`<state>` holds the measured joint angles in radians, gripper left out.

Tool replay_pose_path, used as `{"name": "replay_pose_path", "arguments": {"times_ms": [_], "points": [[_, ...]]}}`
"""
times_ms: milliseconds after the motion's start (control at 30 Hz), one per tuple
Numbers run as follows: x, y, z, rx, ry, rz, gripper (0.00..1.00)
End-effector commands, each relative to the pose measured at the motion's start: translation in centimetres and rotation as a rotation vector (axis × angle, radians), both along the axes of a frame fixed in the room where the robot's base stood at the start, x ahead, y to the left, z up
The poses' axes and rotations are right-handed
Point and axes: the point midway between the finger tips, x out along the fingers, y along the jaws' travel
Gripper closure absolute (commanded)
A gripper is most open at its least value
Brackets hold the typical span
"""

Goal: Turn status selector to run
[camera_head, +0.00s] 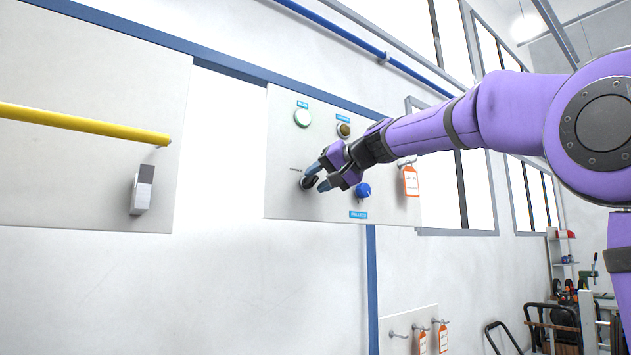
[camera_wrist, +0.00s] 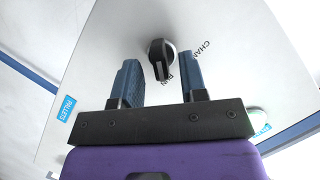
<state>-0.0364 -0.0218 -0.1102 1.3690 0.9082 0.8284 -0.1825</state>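The status selector (camera_head: 308,183) is a black rotary knob on the white wall panel (camera_head: 284,208). In the wrist view the knob (camera_wrist: 160,50) has a light pointer bar, with the partly hidden lettering "CHAN" and "UN" to its right. The pointer runs towards the bottom of that view. My gripper (camera_head: 315,178) is open, its two blue fingers on either side of the knob in the wrist view. There is a gap between the knob and each finger. I cannot tell whether the fingertips reach past the knob's face.
A blue knob (camera_head: 363,190) sits just right of my gripper, above a blue "PALLETS" label (camera_head: 358,215). A green-white button (camera_head: 302,118) and a dark round control (camera_head: 344,130) are higher up. An orange-edged tag (camera_head: 411,181) hangs at right. A yellow bar (camera_head: 80,124) is at left.

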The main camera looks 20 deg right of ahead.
Motion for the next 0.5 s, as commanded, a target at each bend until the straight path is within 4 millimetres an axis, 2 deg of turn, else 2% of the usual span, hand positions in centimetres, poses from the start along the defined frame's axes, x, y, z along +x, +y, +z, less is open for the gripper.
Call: {"name": "replay_pose_path", "arguments": {"times_ms": [300, 500], "points": [[-4.7, -3.1, 1.8, 0.001, -0.002, -0.002, 0.61], [-6.8, -4.5, 2.5, 0.000, -0.001, -0.001, 0.61]]}}
